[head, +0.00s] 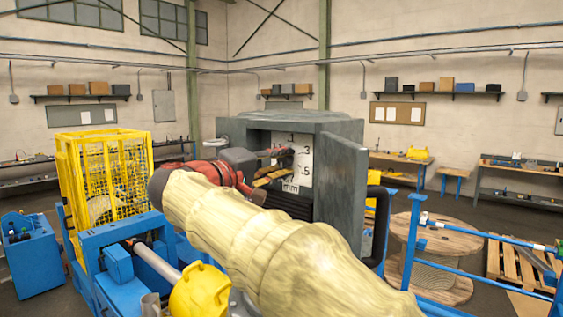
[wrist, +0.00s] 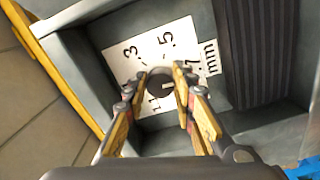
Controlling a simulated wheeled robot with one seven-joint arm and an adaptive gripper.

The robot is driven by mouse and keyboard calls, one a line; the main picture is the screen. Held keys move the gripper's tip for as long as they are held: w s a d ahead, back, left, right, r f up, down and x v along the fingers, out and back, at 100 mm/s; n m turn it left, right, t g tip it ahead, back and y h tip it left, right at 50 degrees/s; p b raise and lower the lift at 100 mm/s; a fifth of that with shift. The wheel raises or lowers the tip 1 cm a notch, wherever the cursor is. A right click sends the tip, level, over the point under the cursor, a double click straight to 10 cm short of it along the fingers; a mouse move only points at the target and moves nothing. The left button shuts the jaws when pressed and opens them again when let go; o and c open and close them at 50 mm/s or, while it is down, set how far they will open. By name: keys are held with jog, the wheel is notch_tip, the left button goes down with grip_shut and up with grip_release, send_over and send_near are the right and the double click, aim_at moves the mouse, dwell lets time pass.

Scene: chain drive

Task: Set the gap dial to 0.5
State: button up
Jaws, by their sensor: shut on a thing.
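The gap dial is a dark round knob (wrist: 159,80) on a white scale plate (wrist: 117,67) marked .3, .5, .7 and mm. A light pointer mark on the knob points right in the wrist view, away from .5 and roughly to the .7 side; its exact reading is unclear. My gripper (wrist: 157,88) has its yellow-padded fingers on either side of the knob, shut on it. In the head view my gripper (head: 270,172) reaches to the scale plate (head: 305,160), and the knob is hidden behind it.
The plate sits inside a grey cabinet (head: 300,123) with its door (head: 342,185) swung open on the right. Dark ribbed bellows (wrist: 258,50) lie beside the plate. A yellow cage (head: 100,170) stands left, and a wooden spool (head: 437,237) stands right.

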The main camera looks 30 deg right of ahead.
jog(key=n+p, duration=0.1)
jog(key=n, duration=0.2)
jog(key=n+p, duration=0.2)
jog(key=n, duration=0.1)
jog(key=shift+r+n, duration=0.2)
jog(key=shift+n, duration=0.1)
jog(key=n+p, duration=0.3)
jog(key=n, duration=0.1)
jog(key=shift+n+p, duration=0.55)
jog(key=shift+n, duration=0.25)
jog(key=o, duration=1.1)
jog(key=shift+w, duration=0.1)
jog(key=shift+o, duration=0.3)
jog(key=shift+a, duration=0.1)
